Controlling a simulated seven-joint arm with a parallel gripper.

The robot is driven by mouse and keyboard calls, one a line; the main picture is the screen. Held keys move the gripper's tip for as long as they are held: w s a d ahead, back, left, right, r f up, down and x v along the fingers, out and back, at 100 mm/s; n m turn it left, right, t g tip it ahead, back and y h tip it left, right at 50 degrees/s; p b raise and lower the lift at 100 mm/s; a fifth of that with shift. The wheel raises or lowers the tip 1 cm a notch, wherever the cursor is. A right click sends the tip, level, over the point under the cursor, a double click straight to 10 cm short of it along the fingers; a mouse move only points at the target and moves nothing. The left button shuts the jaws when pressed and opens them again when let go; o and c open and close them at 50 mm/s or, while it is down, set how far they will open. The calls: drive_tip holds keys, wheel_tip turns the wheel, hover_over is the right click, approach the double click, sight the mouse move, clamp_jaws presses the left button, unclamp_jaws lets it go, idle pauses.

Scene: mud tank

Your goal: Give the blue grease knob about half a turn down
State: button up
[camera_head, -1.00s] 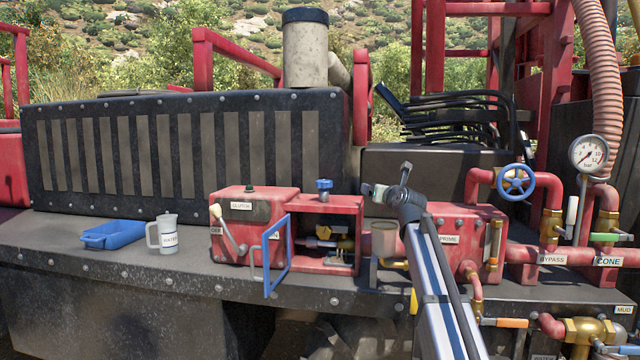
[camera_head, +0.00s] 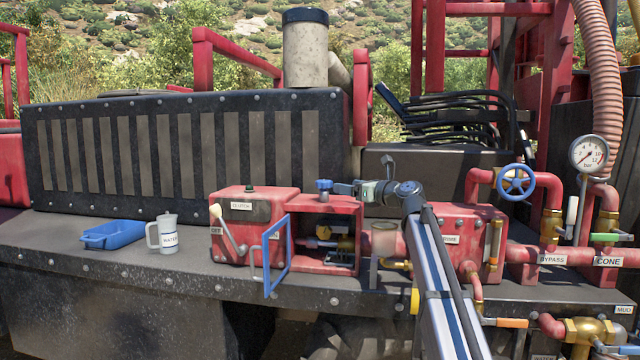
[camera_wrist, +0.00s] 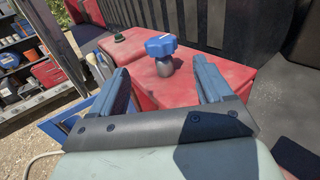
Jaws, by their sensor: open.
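The blue grease knob (camera_head: 324,185) stands on a short stem on top of the red box, to the right of the clutch housing. In the wrist view the knob (camera_wrist: 161,45) sits beyond and between the two fingers, with its grey stem below it. My gripper (camera_head: 340,188) is just to the right of the knob, level with it. In the wrist view its two fingers (camera_wrist: 165,85) are spread open with nothing between their tips. I cannot tell whether a finger touches the knob; it appears apart in the wrist view.
The blue-framed door (camera_head: 278,255) of the red box (camera_head: 345,207) stands open at the front. A clutch lever (camera_head: 228,230) is at left. A water jug (camera_head: 167,235) and a blue tray (camera_head: 112,234) are on the deck. A cup-like container (camera_head: 384,240) stands below my arm.

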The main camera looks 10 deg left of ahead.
sight(322, 181)
drive_tip(key=x, duration=1.3)
drive_tip(key=shift+w+a+f, duration=0.1)
drive_tip(key=shift+w+a, duration=0.1)
drive_tip(key=c, duration=1)
drive_tip(key=shift+o, duration=0.2)
drive_tip(key=shift+m+t+h, duration=0.6)
drive_tip(key=shift+t, duration=0.1)
drive_tip(key=shift+d+m+t+h, duration=0.15)
drive_tip(key=shift+m+t+h, duration=0.75)
drive_tip(key=shift+t+h, duration=0.1)
drive_tip(key=shift+w+d+m+t+h, duration=0.1)
drive_tip(key=shift+m+t+h, duration=0.45)
drive_tip(key=shift+h, duration=0.25)
drive_tip(key=shift+w+d+m+t+h, duration=0.1)
drive_tip(key=shift+m+t+h, duration=0.35)
drive_tip(key=shift+m+h, duration=0.3)
drive_tip(key=shift+w+d+m+t+h, duration=0.1)
drive_tip(key=shift+m+t+h, duration=0.3)
drive_tip(key=shift+h, duration=0.35)
